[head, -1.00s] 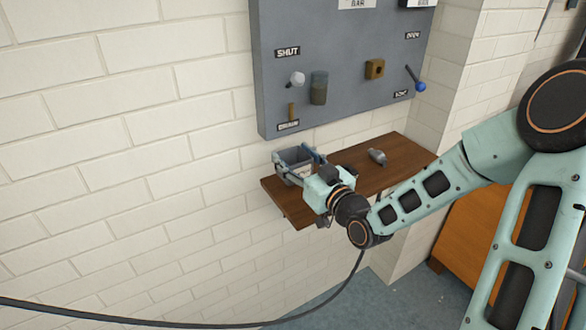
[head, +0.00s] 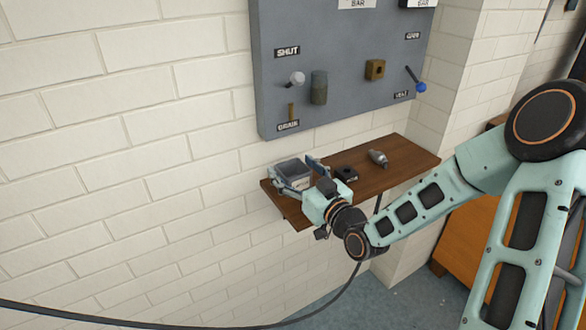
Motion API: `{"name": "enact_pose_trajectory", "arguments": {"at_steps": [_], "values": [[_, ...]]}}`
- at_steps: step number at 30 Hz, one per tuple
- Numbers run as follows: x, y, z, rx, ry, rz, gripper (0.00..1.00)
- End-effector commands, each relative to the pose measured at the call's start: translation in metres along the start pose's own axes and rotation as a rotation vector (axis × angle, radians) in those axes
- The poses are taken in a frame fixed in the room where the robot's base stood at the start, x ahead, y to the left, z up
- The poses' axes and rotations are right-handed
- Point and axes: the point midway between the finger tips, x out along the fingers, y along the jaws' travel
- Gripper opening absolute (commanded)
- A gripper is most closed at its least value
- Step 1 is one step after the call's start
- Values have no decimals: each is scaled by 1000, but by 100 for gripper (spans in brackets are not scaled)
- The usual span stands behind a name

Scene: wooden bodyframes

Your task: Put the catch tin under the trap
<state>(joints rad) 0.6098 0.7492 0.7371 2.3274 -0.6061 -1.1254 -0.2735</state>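The catch tin (head: 294,170) is a grey, open-topped square tin. It appears to rest upright on the left end of the wooden shelf (head: 400,167), below the panel's lower left corner. The likely trap, a murky grey-brown cylinder (head: 319,88), is on the panel, above and slightly right of the tin. A small brown drain piece (head: 291,111) sits left of it, above the DRAIN label. My gripper (head: 298,174) is at the tin with its fingers spread, one on each side. The right finger looks apart from the tin; contact on the left is unclear.
A small black object (head: 346,173) and a grey bottle-like piece (head: 378,158) lie on the shelf right of my gripper. The grey panel (head: 345,40) carries a white knob (head: 297,78), a brass block (head: 375,69) and a blue-tipped lever (head: 420,87). The right shelf end is clear.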

Motion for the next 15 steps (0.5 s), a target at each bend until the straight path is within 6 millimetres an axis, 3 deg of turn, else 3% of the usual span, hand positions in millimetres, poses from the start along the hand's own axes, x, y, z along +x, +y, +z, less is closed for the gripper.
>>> {"name": "enact_pose_trajectory", "arguments": {"at_steps": [9, 15], "values": [[0, 0, -5, 1, 0, 0, 71], [-38, 1, -3, -1, -3, 3, 71]]}}
